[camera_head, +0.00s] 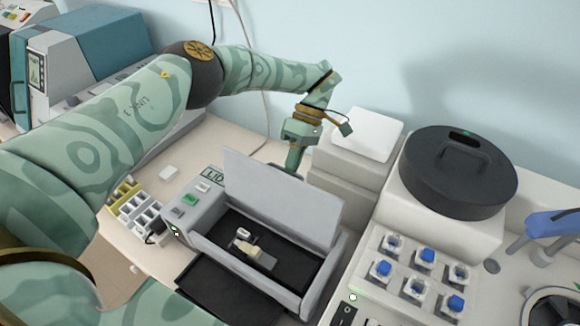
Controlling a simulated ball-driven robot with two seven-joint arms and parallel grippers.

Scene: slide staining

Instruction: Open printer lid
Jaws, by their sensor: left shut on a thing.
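The printer (188,212) is a grey box with an open top at the lower middle, a green button and a "LID" label on its left end. Its lid (280,197) is a light grey panel that stands raised, leaning along the back of the opening. Inside the dark bay (288,262) sits a small pale part (253,250). My left gripper (294,164) points down at the lid's far side, by its top edge. It is shut on the lid; its fingertips are partly hidden behind the panel. My right gripper is not in view.
A dark tray (225,291) juts out at the printer's front. A rack (135,207) stands left of it. To the right are a white box (366,134), a machine with a round black lid (458,170) and several blue-capped vials. The wall is close behind.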

